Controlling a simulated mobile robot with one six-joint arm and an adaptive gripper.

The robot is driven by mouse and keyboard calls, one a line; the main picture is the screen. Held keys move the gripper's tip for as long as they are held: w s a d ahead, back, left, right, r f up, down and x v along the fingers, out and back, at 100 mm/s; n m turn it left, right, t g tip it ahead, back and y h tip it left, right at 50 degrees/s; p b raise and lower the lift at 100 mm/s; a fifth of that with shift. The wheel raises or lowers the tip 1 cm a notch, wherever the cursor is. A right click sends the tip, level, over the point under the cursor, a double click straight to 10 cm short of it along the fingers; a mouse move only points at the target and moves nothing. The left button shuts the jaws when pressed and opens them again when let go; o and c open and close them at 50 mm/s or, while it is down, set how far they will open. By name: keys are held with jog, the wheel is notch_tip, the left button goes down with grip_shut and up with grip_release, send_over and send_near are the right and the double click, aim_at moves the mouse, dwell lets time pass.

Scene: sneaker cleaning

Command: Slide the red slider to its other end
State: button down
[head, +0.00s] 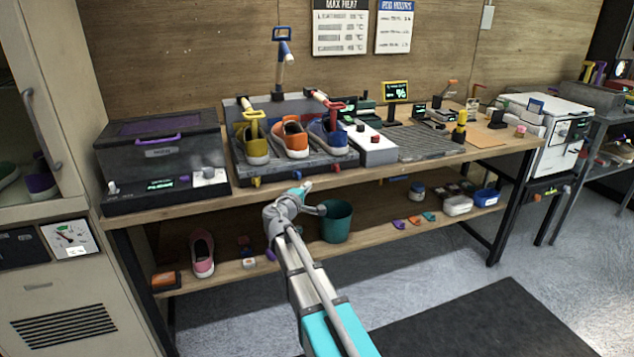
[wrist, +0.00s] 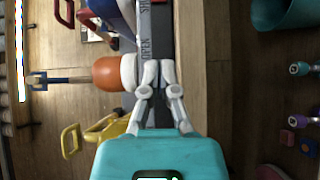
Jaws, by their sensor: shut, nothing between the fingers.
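The red slider (head: 335,168) shows as a small red knob on the front edge of the shoe rack, below the blue sneaker. In the wrist view a bit of red (wrist: 158,2) shows at the top edge, mostly cut off, on the dark front strip (wrist: 158,30) that has lettering reading "OPEN". My gripper (wrist: 158,68) is shut and empty over this strip, beside the orange sneaker's pale toe, and apart from the red. In the head view my gripper (head: 304,187) is at the rack's front edge, left of the red slider. Whether it touches the strip is unclear.
A yellow knob (head: 256,181) sits farther left on the same edge. Yellow, orange (head: 292,138) and blue (head: 328,138) sneakers stand on the rack. A white box (head: 370,148) stands to the right. A teal bucket (head: 336,222) is on the shelf below.

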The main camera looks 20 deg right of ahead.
aim_at(334, 168)
jog(key=x, duration=1)
jog(key=shift+w, duration=0.1)
jog(key=shift+s+d, duration=0.2)
jog(key=shift+d, duration=1.7)
jog(key=shift+w+d, duration=0.15)
jog(key=shift+d, duration=2.45)
